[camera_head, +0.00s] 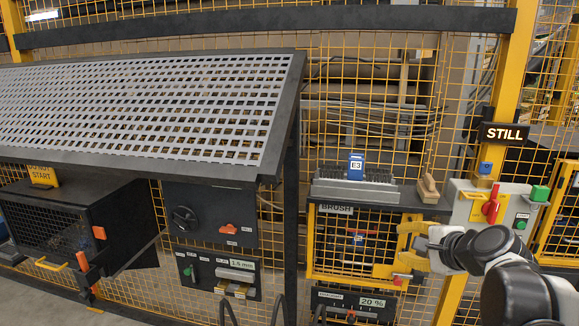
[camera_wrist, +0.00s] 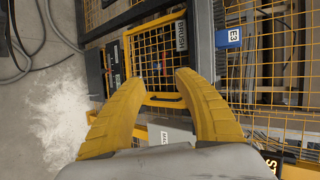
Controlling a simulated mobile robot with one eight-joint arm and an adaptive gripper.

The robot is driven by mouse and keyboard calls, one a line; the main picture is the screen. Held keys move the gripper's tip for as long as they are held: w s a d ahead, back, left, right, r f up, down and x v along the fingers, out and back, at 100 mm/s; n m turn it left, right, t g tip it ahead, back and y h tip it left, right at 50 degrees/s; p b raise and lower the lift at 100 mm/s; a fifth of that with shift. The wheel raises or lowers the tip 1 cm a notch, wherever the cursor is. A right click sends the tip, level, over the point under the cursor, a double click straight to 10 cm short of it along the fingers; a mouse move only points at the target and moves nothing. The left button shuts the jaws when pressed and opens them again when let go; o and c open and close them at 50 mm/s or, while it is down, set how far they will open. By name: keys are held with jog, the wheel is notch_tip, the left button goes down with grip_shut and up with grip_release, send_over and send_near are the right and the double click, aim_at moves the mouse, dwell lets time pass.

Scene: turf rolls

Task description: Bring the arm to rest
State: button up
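My gripper (camera_head: 404,244) is at the lower right in the head view, in front of the yellow mesh door under the BRUSH label. My arm reaches it from the lower right corner. Its two yellow fingers also show in the wrist view (camera_wrist: 160,80), spread apart with nothing between them. They point toward the mesh door (camera_wrist: 155,60) and its dark handle. I cannot tell how far the fingertips are from the door.
A grey control box (camera_head: 470,206) with a red handle stands close above my arm, beside a yellow post. A blue E3 block (camera_head: 356,164) and a wooden brush (camera_head: 428,188) sit on the shelf. A perforated sloping table (camera_head: 150,105) fills the left. White powder (camera_wrist: 62,115) lies on the floor.

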jog(key=s+a+f+n+g+h, duration=0.1)
jog(key=s+a+f+n+g, duration=0.1)
jog(key=s+n, duration=0.6)
jog(key=s+a+f+n+g+h, duration=0.1)
jog(key=s+a+f+n, duration=0.4)
jog(key=s, duration=0.9)
jog(key=a+n+g, duration=0.1)
jog(key=a+n, duration=0.1)
jog(key=n, duration=0.2)
jog(key=shift+s+a+f+g, duration=0.15)
jog(key=shift+s+g, duration=0.1)
jog(key=shift+g, duration=0.15)
